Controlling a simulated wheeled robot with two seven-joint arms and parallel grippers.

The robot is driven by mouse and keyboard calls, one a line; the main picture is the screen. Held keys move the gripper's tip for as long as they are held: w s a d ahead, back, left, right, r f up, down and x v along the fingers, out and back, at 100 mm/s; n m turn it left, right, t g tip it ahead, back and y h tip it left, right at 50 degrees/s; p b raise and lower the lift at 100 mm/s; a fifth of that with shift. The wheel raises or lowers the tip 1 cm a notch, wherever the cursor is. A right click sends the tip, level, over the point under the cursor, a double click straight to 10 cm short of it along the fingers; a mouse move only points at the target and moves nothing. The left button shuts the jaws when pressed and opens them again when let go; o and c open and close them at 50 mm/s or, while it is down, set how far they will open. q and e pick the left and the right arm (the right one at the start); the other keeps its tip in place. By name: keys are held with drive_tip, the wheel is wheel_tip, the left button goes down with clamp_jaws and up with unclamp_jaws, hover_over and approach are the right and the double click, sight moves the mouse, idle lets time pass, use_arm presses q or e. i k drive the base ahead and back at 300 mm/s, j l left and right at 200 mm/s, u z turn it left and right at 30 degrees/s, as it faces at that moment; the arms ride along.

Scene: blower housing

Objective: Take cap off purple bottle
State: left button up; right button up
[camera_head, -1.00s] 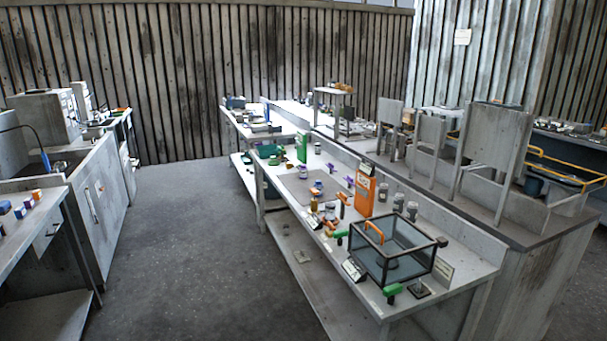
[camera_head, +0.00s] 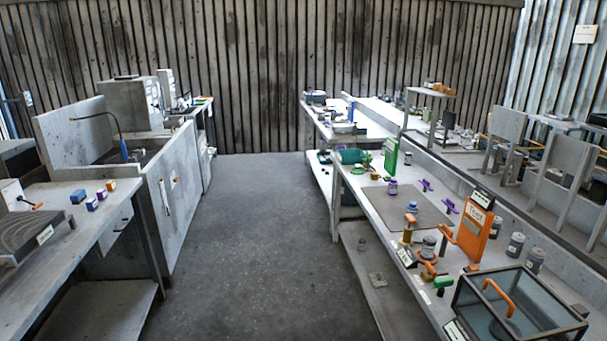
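A small jar with a purple band (camera_head: 393,187) stands upright near the left edge of the right-hand bench, on or beside a grey mat (camera_head: 430,215). A second small blue-purple bottle (camera_head: 412,207) stands nearer, also on the mat. Both are too small for me to tell which is the purple bottle or how its cap sits. Neither of my grippers shows in the head view.
The right-hand bench holds purple clips (camera_head: 447,206), an orange box (camera_head: 475,234), grey jars (camera_head: 515,245) and a glass case (camera_head: 520,305). A bench with small boxes (camera_head: 92,204) stands at left. The aisle floor (camera_head: 250,240) between is clear.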

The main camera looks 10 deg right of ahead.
sight(392, 190)
drive_tip(key=i+j, duration=0.1)
drive_tip(key=i, duration=1.55)
drive_tip(key=l+z, duration=0.05)
drive_tip(key=l, duration=0.05)
